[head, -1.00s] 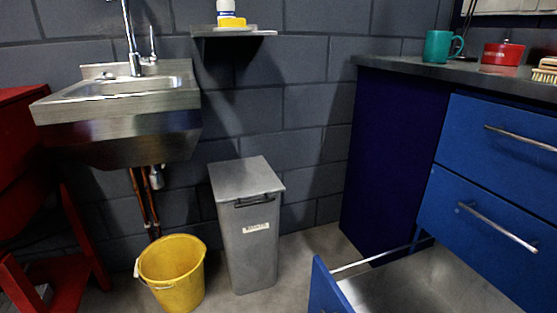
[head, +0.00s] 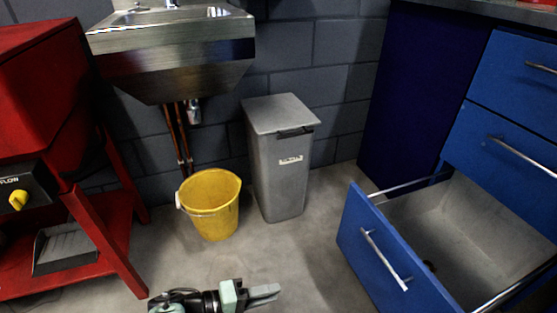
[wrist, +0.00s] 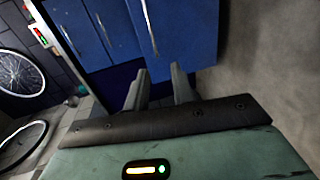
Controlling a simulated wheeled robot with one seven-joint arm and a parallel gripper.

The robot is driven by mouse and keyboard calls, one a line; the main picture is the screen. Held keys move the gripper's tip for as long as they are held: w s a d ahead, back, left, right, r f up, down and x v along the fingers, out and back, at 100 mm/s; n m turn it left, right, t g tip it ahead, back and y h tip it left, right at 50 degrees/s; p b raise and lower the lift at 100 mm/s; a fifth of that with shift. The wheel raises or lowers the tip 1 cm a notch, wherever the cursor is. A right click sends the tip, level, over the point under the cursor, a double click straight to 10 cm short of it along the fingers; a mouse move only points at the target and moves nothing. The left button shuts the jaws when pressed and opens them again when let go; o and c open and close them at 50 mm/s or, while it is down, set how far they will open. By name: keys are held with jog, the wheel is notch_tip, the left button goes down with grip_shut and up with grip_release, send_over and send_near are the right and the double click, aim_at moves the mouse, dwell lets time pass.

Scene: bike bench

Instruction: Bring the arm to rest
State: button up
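My gripper (head: 272,293) shows at the bottom of the head view, low over the bare floor, with its fingers pointing right. In the wrist view my gripper (wrist: 158,82) has its two grey fingers apart with nothing between them. It touches nothing that I can see. The open bottom drawer (head: 372,250) of the blue cabinet is to its right, with a clear gap between.
A red stand (head: 105,235) is at left. A small dark thing (head: 430,266) lies in the drawer.

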jog(key=s+d+r+n+g+y, duration=0.1)
jog(key=d+r+g+y, duration=0.35)
jog(key=r, duration=0.55)
jog(key=s+d+r+g+y, duration=0.1)
jog(key=d+r+g+y, duration=0.4)
jog(key=r, duration=0.5)
jog(key=s+d+r+n+t+y, duration=0.3)
jog(key=s+d+r+t+y, duration=0.1)
jog(key=s+d+r+y, duration=0.3)
notch_tip(320, 180, up, 37)
jog(key=h+p, duration=0.1)
jog(key=p, duration=3.4)
jog(key=shift+d+p, duration=0.35)
jog(key=shift+d, duration=0.1)
